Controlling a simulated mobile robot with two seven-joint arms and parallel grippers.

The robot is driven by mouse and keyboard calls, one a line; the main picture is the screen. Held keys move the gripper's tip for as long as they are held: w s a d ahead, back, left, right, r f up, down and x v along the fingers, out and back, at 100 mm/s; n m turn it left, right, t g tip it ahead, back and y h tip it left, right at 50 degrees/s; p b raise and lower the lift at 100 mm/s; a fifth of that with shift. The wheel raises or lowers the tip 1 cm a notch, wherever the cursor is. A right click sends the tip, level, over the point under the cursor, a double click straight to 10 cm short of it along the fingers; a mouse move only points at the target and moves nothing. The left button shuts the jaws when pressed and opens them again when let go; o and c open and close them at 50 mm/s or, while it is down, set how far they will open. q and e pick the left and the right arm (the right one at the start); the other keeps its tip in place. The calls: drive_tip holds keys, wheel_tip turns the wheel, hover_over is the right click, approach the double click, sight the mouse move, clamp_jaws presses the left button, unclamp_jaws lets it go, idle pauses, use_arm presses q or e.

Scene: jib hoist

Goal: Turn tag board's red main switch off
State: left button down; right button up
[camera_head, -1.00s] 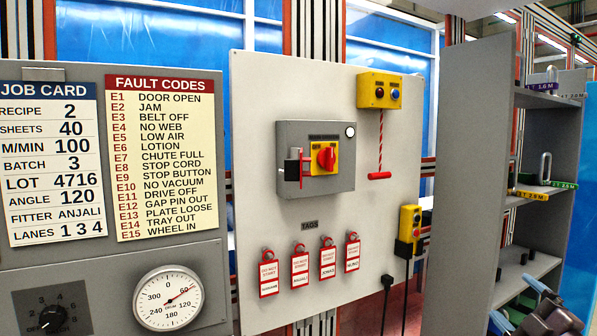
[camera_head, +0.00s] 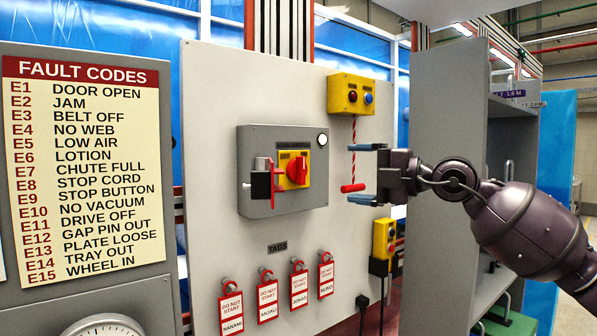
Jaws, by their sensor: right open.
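The tag board (camera_head: 215,85) is a pale upright panel. On it is a grey switch box (camera_head: 310,185) with the red main switch (camera_head: 297,171), a rotary knob on a yellow plate. A red hasp (camera_head: 273,183) with a black part stands left of the knob. My right gripper (camera_head: 365,173) reaches in from the right, its two blue-tipped fingers apart, one above the other, pointing left. It is empty, to the right of the switch box, apart from the knob. My left gripper is not in view.
A yellow button box (camera_head: 351,95) with a red-handled pull cord (camera_head: 353,188) hangs near my right gripper's fingers. Several red tags (camera_head: 267,296) hang below the switch. A yellow pendant (camera_head: 384,238) is lower right. Grey shelving (camera_head: 447,120) stands behind my right arm.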

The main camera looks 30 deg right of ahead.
sight(305, 171)
drive_tip(key=p+x, duration=0.2)
drive_tip(key=x, duration=0.7)
drive_tip(key=shift+w, duration=0.15)
drive_tip(key=shift+x, duration=0.9)
drive_tip(key=shift+f, duration=0.1)
drive_tip(key=c, duration=0.9)
